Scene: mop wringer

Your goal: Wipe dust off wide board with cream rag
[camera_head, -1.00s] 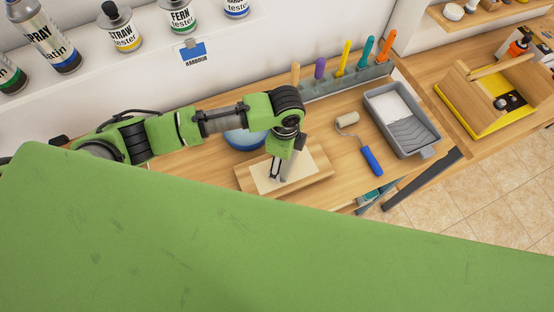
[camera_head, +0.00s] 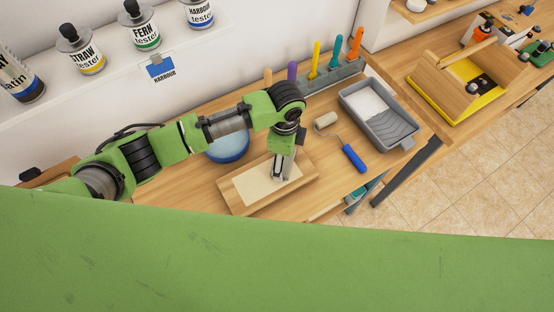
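A wide light-wood board (camera_head: 233,200) lies on the workbench, near the middle of the view. A flat cream rectangle (camera_head: 258,187) covers much of its top; I cannot tell whether this is the cream rag or the board's own surface. No dust can be made out at this size. My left gripper (camera_head: 281,175) points down over the right half of the cream area, at or just above it. Its fingers are small and seen at an angle, so their opening and anything between them are unclear. My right gripper is not in view.
A blue bowl (camera_head: 228,148) stands behind the board, partly hidden by my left arm. A paint roller (camera_head: 342,143) and a grey tray (camera_head: 384,121) lie to the right. A rack (camera_head: 335,77) of coloured handles stands at the back. Tester cans (camera_head: 142,28) line the shelf.

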